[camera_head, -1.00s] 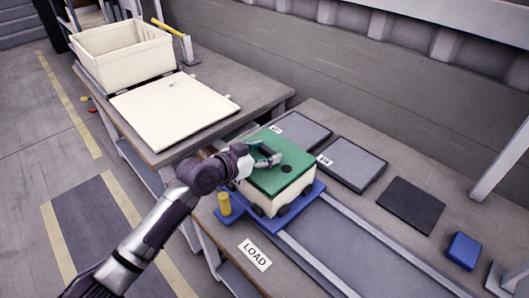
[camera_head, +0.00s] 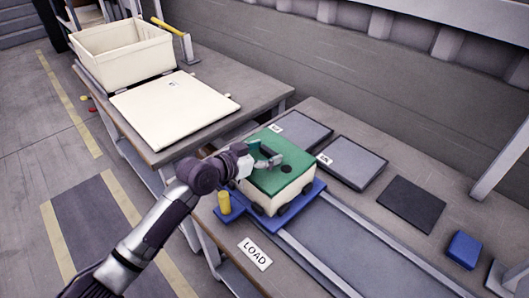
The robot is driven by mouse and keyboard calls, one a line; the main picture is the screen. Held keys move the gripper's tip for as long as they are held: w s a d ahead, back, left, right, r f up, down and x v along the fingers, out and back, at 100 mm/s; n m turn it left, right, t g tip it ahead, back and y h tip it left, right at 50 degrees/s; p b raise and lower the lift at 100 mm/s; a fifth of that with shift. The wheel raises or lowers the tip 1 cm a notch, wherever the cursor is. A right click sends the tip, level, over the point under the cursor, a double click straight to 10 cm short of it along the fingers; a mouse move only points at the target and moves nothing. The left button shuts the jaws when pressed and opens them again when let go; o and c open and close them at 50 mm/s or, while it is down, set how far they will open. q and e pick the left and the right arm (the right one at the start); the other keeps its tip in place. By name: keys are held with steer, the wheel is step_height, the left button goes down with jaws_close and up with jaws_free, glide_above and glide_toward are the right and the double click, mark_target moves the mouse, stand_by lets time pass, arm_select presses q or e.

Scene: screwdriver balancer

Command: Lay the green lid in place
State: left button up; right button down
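The green lid (camera_head: 290,187) lies on top of a cream box and looks about level with its rim. The cream box (camera_head: 262,199) sits on a blue wheeled carrier (camera_head: 302,206). My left gripper (camera_head: 270,158) is over the far left part of the lid. Its fingers look spread, with green showing between them, and it holds nothing that I can make out. Whether the fingertips touch the lid is not clear. A small dark round spot (camera_head: 286,169) shows on the lid. My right gripper is not in view.
The blue carrier stands at the left end of a railed track (camera_head: 345,240). Dark flat pads (camera_head: 350,163) and a blue block (camera_head: 464,249) lie behind. A cream bin (camera_head: 120,58) stands on the far table.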

arm_select(q)
steer(key=shift+o, duration=0.8)
steer(key=shift+s+f, duration=0.1)
steer(key=v, duration=1.2)
